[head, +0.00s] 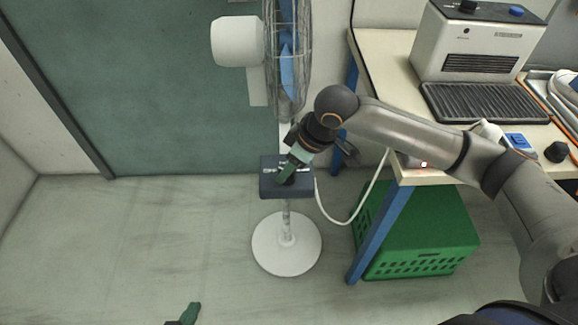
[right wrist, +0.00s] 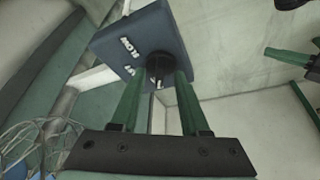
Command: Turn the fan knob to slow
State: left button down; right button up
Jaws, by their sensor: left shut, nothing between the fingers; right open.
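The fan's dark blue control box (head: 303,190) sits on the fan's stand; in the right wrist view the box (right wrist: 150,28) shows white lettering, with SLOW readable. The black fan knob (right wrist: 160,66) has a small white mark on its lower side in that view. My right gripper (head: 286,176) is open at the box. Its two green fingertips (right wrist: 159,78) are either side of the knob; I cannot tell whether they touch it. In the head view the gripper largely hides the knob. My left gripper (head: 190,312) is shut and empty, low over the floor at the bottom edge.
The caged fan head (head: 290,60) rises behind the box, and its round white base (head: 287,255) stands on the floor. A workbench (head: 388,50) with a grey machine (head: 470,45) is at right. A green crate (head: 430,235) sits beneath. A white cable hangs beside the stand. Floor at left is clear.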

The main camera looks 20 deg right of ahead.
jog(key=shift+c, duration=0.2)
grip_shut()
dwell(0.3)
